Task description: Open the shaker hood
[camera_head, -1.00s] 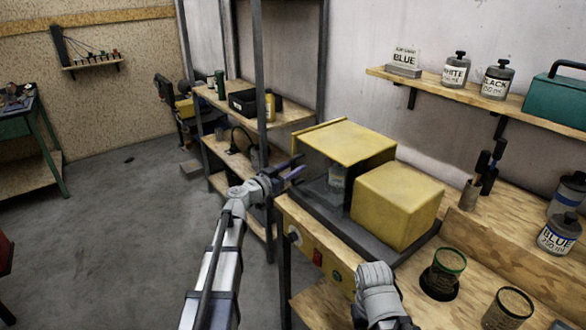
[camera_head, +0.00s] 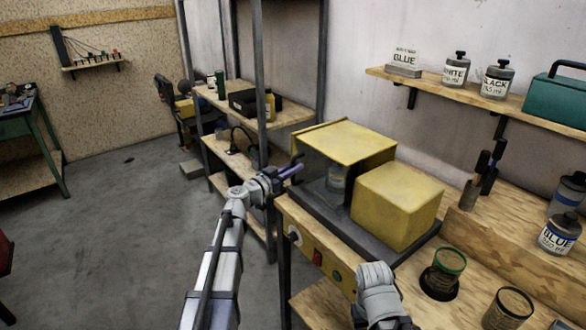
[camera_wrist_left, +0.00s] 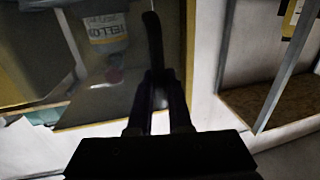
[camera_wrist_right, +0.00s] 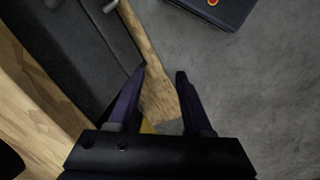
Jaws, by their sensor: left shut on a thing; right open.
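The shaker hood (camera_head: 343,140) has a yellow top and dark see-through sides, and sits on the left part of the shaker (camera_head: 399,205). It looks down. A can labelled yellow (camera_wrist_left: 107,28) shows through its side in the left wrist view. My left gripper (camera_head: 298,168) is at the hood's front left side, its fingers together. In the left wrist view the fingers (camera_wrist_left: 160,78) are shut on a dark curved bar (camera_wrist_left: 155,40), which appears to be the hood handle. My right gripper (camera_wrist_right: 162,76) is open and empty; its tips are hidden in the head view.
The shaker stands on a wooden bench (camera_head: 497,262) with a green-rimmed can (camera_head: 447,267) and another open can (camera_head: 509,308) to the right. A wall shelf (camera_head: 425,80) holds bottles and a teal case (camera_head: 559,97). A rack post (camera_head: 260,90) stands behind my left arm.

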